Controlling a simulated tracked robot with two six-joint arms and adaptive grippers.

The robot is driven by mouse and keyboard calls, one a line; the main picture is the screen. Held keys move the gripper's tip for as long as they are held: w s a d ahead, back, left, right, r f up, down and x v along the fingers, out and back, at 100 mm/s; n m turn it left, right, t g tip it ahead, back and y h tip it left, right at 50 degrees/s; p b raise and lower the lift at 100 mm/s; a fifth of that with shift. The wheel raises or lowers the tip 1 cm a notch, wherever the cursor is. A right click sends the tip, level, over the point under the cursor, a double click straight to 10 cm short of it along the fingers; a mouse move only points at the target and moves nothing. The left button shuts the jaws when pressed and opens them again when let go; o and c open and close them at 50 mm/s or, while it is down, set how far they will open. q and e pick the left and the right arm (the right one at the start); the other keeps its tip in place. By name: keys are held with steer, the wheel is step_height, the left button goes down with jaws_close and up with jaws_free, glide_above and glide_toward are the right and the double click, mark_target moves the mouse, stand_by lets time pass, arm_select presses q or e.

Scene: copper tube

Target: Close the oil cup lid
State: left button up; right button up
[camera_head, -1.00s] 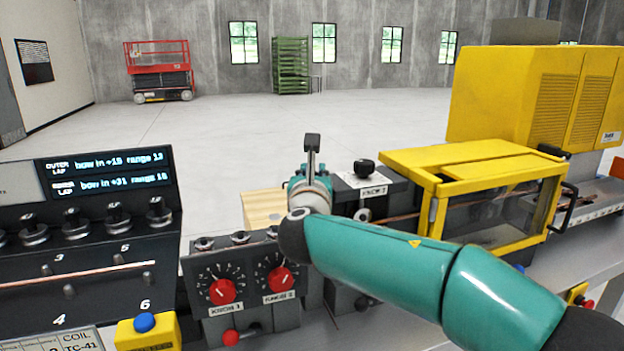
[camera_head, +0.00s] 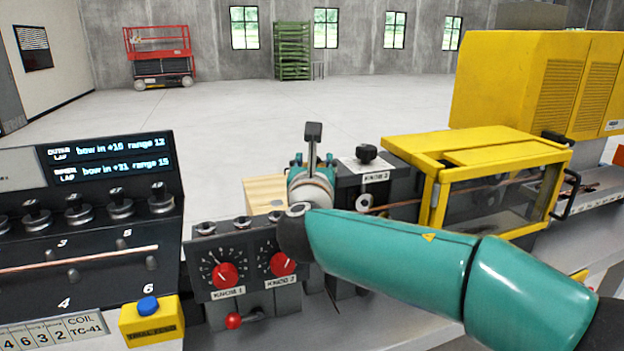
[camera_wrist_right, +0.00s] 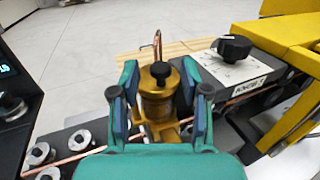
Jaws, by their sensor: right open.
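In the right wrist view the brass oil cup (camera_wrist_right: 157,104) stands upright on the machine, with a round black knob (camera_wrist_right: 161,71) on top. A thin copper-coloured piece (camera_wrist_right: 157,43) sticks up behind it; I cannot tell whether this is the raised lid. My right gripper (camera_wrist_right: 160,80) is open, with one blue-padded finger on each side of the cup. I cannot tell whether the fingers touch it. In the head view my right gripper (camera_head: 312,164) is over the machine's middle, and my wrist hides the cup. My left gripper is not in view.
A black knob (camera_head: 366,153) on a labelled block is right of the gripper, then a yellow-framed guard (camera_head: 478,160). A panel with two red knobs (camera_head: 225,274) is to the left in front. A copper tube (camera_wrist_right: 250,94) runs along the machine.

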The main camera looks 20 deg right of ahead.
steer(key=v, duration=0.9)
steer(key=shift+s, duration=0.15)
